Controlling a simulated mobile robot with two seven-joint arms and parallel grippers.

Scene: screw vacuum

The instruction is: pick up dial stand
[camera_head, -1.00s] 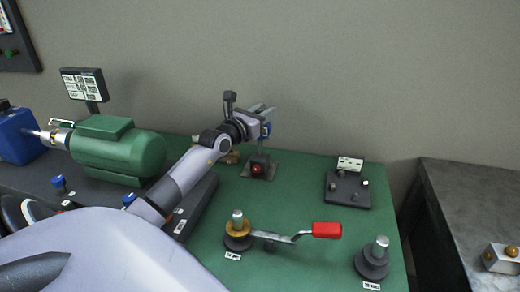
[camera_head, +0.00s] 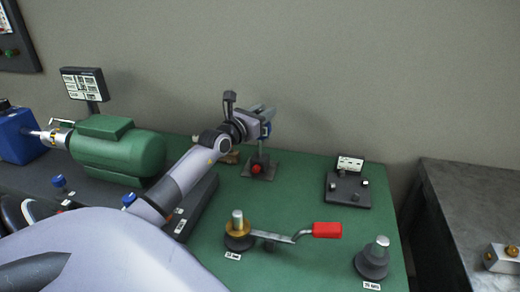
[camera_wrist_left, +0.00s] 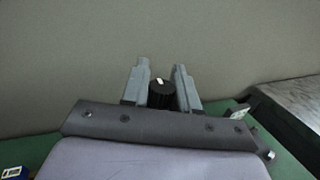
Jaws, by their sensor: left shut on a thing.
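The dial stand is a small upright piece at the back of the green bench top, with a thin post (camera_head: 261,149) rising above a dark square plate (camera_head: 271,172) and a red ball (camera_head: 257,169). My left gripper (camera_head: 268,122) is above the plate, at the top of the post. In the left wrist view, my gripper (camera_wrist_left: 160,80) is shut on a black ribbed knob (camera_wrist_left: 161,97) with a white mark, the dial. The fingers hide part of the stand. Whether the post touches the plate is too small to tell. My right gripper is out of view.
A green motor (camera_head: 125,150) stands at the left. A crank with a red handle (camera_head: 326,230) sits on a post in front. A dark pedestal (camera_head: 372,262) and a black fixture plate (camera_head: 347,190) are to the right. The back wall is close behind.

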